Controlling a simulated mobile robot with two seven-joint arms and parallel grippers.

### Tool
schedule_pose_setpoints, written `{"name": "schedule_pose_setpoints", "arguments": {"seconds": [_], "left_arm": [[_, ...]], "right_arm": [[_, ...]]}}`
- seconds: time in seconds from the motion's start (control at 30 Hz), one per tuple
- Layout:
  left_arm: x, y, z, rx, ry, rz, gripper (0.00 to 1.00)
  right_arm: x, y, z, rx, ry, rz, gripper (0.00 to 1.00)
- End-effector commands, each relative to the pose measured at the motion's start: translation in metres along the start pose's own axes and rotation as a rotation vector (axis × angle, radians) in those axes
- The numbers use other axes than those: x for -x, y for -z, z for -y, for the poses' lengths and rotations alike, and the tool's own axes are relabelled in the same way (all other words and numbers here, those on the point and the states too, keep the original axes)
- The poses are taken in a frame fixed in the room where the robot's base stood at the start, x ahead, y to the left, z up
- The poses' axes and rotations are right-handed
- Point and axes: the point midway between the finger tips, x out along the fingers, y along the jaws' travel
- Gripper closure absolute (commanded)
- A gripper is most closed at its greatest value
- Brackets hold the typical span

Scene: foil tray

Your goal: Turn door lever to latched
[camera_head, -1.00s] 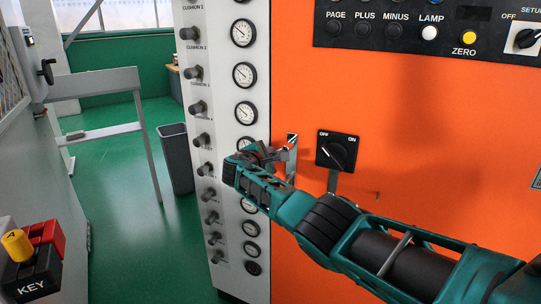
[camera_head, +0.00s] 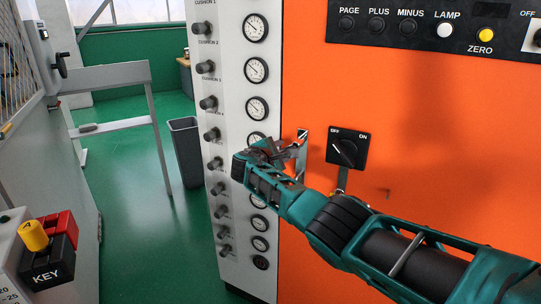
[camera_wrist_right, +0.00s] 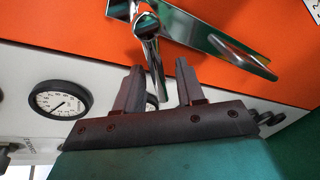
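The chrome door lever (camera_head: 302,139) is on the orange panel near its left edge, partly hidden by my right gripper (camera_head: 284,152) in the head view. In the right wrist view the lever (camera_wrist_right: 152,55) has a rounded pivot and a slim bar that runs down between the two fingers of the right gripper (camera_wrist_right: 160,88). The fingers are apart, one on each side of the bar's end, with a gap visible on at least one side. A firm grip does not show. My left gripper is not in view.
A black OFF/ON rotary switch (camera_head: 347,149) is right of the lever. A grey strip of knobs and gauges (camera_head: 257,69) stands left. A second shiny metal bar (camera_wrist_right: 240,55) is beside the lever. A KEY box (camera_head: 48,262), a bin (camera_head: 187,153) and green floor lie left.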

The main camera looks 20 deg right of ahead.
Motion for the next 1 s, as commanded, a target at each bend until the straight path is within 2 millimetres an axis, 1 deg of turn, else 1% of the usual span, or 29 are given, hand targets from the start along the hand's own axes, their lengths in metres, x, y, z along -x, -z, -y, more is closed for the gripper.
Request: {"name": "schedule_pose_setpoints", "arguments": {"seconds": [0.03,0.2,0.37,0.5,0.7,0.83,1.0], "left_arm": [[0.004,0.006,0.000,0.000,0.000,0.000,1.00],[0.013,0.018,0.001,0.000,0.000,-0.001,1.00],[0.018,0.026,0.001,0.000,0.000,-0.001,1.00],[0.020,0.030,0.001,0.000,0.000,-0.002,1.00],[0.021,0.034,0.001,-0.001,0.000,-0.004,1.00],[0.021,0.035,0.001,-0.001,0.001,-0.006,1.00],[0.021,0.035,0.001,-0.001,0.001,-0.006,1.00]], "right_arm": [[0.005,-0.001,-0.002,0.000,-0.001,-0.002,0.61],[0.026,-0.002,-0.002,0.001,-0.001,-0.003,0.61],[0.050,-0.002,-0.002,0.000,-0.001,-0.003,0.61],[0.074,-0.001,-0.001,0.000,0.000,-0.004,0.61],[0.105,-0.001,0.000,0.001,0.000,-0.002,0.61],[0.117,-0.001,0.000,0.002,0.000,0.000,0.61],[0.123,-0.001,0.000,0.002,0.001,0.001,0.61]]}}
